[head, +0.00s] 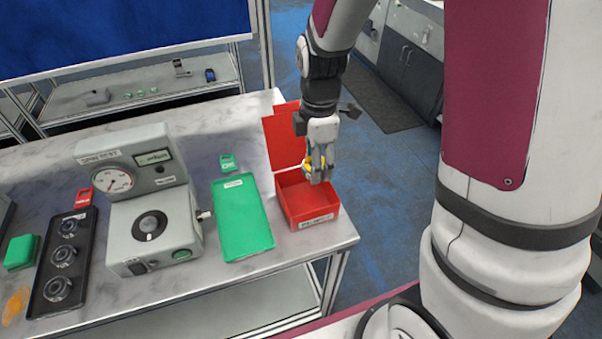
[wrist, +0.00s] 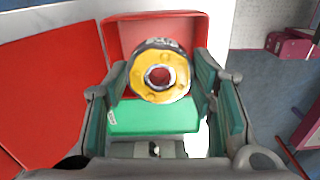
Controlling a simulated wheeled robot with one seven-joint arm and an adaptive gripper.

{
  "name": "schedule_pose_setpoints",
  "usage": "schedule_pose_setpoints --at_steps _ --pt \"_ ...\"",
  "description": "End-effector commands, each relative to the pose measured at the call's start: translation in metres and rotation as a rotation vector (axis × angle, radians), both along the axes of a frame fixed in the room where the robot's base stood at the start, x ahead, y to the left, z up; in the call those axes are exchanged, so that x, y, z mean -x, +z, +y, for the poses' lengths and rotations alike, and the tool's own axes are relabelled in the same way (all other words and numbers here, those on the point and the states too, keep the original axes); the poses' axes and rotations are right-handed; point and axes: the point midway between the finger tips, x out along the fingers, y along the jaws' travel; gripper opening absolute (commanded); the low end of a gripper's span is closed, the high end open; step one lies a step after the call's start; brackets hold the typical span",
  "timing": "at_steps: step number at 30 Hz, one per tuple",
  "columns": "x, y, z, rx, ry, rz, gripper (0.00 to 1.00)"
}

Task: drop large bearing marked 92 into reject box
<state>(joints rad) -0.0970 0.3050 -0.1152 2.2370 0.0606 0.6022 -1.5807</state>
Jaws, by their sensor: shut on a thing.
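My gripper (head: 318,167) is above the open red reject box (head: 318,218), whose lid (head: 284,137) stands up at its back left. In the wrist view my gripper (wrist: 160,85) is shut on a large bearing (wrist: 143,80) with a yellow face and a dark outer ring. The markings on its rim are too small to read. The red box wall also shows behind the bearing in the wrist view (wrist: 115,37). In the head view the bearing is mostly hidden by the fingers; only a bit of yellow shows.
A green tray (head: 243,222) lies left of the box, with a spin test machine (head: 150,215) beyond it. A black tray (head: 40,290) with several bearings is at the far left. The table (head: 335,238) ends just right of the box.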

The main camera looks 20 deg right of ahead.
Motion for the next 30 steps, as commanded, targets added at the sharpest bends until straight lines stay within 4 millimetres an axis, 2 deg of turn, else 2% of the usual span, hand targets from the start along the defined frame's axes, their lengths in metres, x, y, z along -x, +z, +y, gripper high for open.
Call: schedule_pose_setpoints --at_steps 16,21,30 --pt "-0.002 -0.052 0.001 0.000 -0.003 0.001 0.13" --pt "-0.001 -0.059 0.001 0.000 -0.004 0.000 0.13" --pt "0.000 -0.059 0.001 0.000 -0.004 0.000 0.13"
